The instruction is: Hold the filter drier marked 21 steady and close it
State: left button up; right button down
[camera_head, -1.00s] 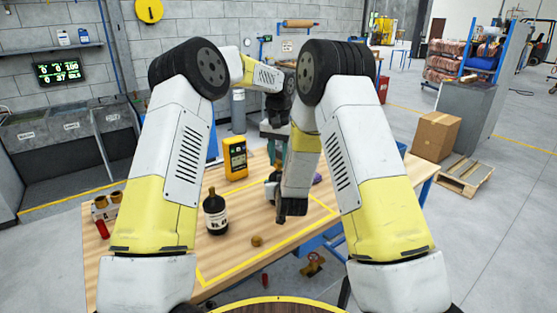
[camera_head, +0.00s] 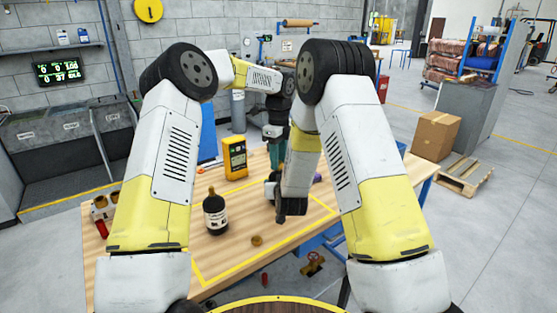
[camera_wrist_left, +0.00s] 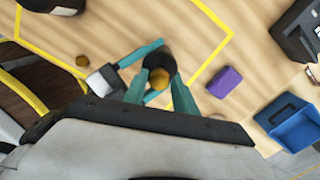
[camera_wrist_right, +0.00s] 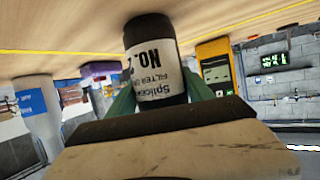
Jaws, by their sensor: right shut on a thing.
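The held filter drier (camera_wrist_right: 156,62) shows upside down in the right wrist view, a dark cylinder with a white label. Its label reads "FILTER DR" and "NO. 2", with the rest out of sight. My right gripper (camera_wrist_right: 160,98) is shut around it. In the left wrist view the drier's dark round end (camera_wrist_left: 160,58) lies just beyond my left gripper (camera_wrist_left: 160,80). The left fingers stand either side of a brass piece (camera_wrist_left: 158,79); whether they grip it is unclear. In the head view the right arm mostly hides the held drier.
Another dark bottle with a white label (camera_head: 215,213) and a loose brass cap (camera_head: 257,240) stand on the table. A yellow meter (camera_head: 235,158), a purple block (camera_wrist_left: 225,82) and a blue bin (camera_wrist_left: 290,125) are nearby. The taped front area is mostly clear.

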pick_arm(q)
jog(key=o, duration=0.3)
jog(key=shift+r, duration=0.1)
notch_tip(320, 180, up, 12)
dwell(0.4)
pick_arm(e)
jog(key=shift+c, duration=1.6)
grip_release()
jog(key=v, duration=0.7)
jog(key=shift+s, duration=0.4)
